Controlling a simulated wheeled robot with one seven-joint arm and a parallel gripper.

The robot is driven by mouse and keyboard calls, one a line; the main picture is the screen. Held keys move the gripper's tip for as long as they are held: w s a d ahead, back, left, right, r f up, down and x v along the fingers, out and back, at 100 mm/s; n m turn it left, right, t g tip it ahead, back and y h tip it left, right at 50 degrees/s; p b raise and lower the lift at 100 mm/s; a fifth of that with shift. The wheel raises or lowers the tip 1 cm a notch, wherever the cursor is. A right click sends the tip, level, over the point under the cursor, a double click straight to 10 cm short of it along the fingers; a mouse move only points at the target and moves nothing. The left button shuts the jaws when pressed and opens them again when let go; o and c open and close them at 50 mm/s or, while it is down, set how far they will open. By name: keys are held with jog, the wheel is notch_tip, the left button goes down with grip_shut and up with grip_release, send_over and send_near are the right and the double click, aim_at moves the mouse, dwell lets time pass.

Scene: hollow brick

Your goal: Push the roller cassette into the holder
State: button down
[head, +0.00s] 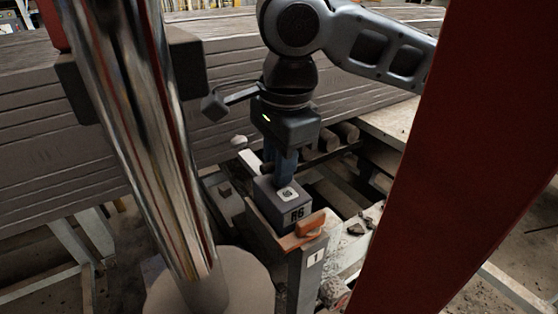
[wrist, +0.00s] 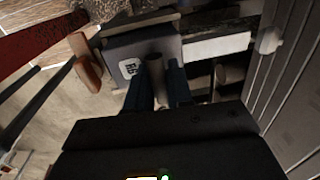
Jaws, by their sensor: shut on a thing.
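The roller cassette (head: 283,208) is a dark grey block marked R6, with a white tag on top. It also shows in the wrist view (wrist: 118,50). My gripper (head: 285,168) points down from above and its blue fingers are shut on the cassette's upright round grip (wrist: 155,68). The cassette sits at the holder (head: 308,262), a grey frame with a label "1". I cannot tell how deep it sits. An orange-brown latch-like piece (head: 310,225) is at the holder's front, beside the cassette; the wrist view shows it at the left (wrist: 88,72).
A polished metal column (head: 145,130) stands close on the left, and a red post (head: 455,150) blocks the right. Rollers (head: 340,135) lie behind the cassette. A wide ribbed grey surface (head: 50,130) fills the back. Rubble (head: 357,228) lies on the right-hand beam.

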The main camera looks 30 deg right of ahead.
jog(key=shift+f+b, duration=0.7)
jog(key=shift+f, duration=0.9)
dwell(0.4)
jog(key=c, duration=0.9)
grip_release()
jog(key=shift+r, duration=0.1)
jog(key=r, duration=0.7)
jog(key=shift+s+r, duration=0.25)
jog(key=shift+s, duration=0.15)
jog(key=shift+d, duration=0.1)
